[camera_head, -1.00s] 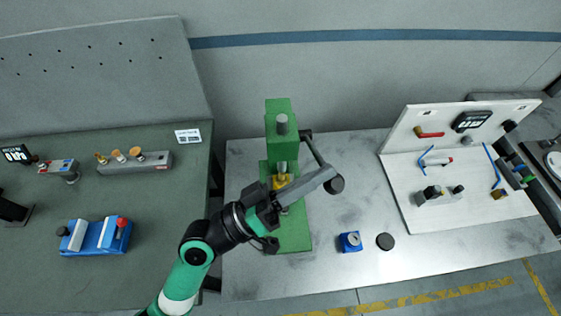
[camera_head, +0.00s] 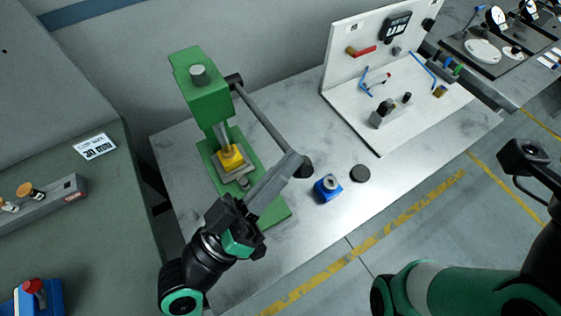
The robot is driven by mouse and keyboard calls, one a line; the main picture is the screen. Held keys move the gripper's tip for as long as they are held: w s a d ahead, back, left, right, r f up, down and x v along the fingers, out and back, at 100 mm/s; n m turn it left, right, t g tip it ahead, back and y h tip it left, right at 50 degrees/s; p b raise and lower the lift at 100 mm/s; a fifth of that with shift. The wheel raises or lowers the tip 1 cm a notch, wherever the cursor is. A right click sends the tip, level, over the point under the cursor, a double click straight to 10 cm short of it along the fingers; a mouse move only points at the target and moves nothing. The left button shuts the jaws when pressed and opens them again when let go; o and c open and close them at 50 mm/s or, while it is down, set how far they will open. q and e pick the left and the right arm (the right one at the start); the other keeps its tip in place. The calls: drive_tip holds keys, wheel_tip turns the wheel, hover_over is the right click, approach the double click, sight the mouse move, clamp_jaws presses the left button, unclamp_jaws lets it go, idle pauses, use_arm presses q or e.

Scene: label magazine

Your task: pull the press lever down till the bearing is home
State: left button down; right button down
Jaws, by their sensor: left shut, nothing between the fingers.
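The green arbor press (camera_head: 202,92) stands on the steel table in the head view. Its grey ram (camera_head: 222,135) reaches down to a yellow part (camera_head: 231,158) on the press base. I cannot make out the bearing there. The press lever (camera_head: 262,122) slants from the press head down to the right and ends in a black knob (camera_head: 304,168). My left gripper (camera_head: 296,162) is shut and empty, its fingertips beside the knob and partly overlapping it; I cannot tell if they touch. My right arm shows at the lower right, with its gripper's fingers out of view.
A blue block with a metal ring on top (camera_head: 328,189) and a black disc (camera_head: 360,173) lie right of the knob. A white panel stand (camera_head: 345,110) with small parts is at the back right. A green-topped table (camera_head: 105,190) is at the left. The front right of the steel table is clear.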

use_arm(q)
drive_tip(key=s+a, duration=0.5)
drive_tip(key=a, duration=0.2)
drive_tip(key=shift+s+a+f, duration=0.25)
drive_tip(key=shift+s+f, duration=0.1)
idle(0.4)
